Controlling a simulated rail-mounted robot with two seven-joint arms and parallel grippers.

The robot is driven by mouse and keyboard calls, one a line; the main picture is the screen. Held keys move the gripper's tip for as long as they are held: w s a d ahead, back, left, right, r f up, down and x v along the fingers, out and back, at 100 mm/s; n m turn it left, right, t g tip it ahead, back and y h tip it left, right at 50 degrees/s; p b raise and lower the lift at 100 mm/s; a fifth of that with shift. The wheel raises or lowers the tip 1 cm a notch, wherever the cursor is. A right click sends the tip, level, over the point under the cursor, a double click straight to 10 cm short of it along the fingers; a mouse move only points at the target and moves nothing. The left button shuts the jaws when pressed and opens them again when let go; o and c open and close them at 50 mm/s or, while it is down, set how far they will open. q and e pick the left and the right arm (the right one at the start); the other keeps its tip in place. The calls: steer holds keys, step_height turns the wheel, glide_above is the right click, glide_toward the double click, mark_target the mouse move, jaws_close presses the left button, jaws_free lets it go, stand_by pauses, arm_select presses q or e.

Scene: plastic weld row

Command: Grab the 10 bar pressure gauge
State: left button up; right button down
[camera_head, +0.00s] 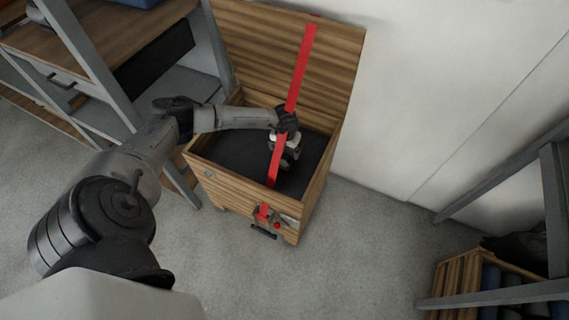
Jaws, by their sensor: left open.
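My left arm reaches in from the left over an open wooden chest. My left gripper (287,157) is down inside the chest, near its right side, and is open. A red strip runs in front of part of it, and its fingertips are small and dark here. I cannot make out the 10 bar pressure gauge; if it is in the chest, the gripper or the strip hides it. My right gripper is not in view.
The wooden chest (228,192) has a dark lining (235,160) and a raised lid (262,45). A red strip (301,68) slants from lid to front, with a red latch (263,213) below. A workbench (120,35) stands left; a slatted crate (455,285) sits lower right. Floor between is clear.

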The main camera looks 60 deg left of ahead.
mark_target(284, 156)
arm_select(q)
steer(key=shift+f, duration=0.55)
steer(key=f+b, duration=0.2)
steer(key=f, duration=0.1)
steer(key=f+b, duration=0.2)
steer(key=shift+s+d, duration=0.1)
steer(key=shift+s, duration=0.2)
steer(key=shift+c, duration=0.7)
steer(key=c, duration=0.9)
steer(key=shift+c, duration=0.4)
steer(key=shift+r, duration=0.15)
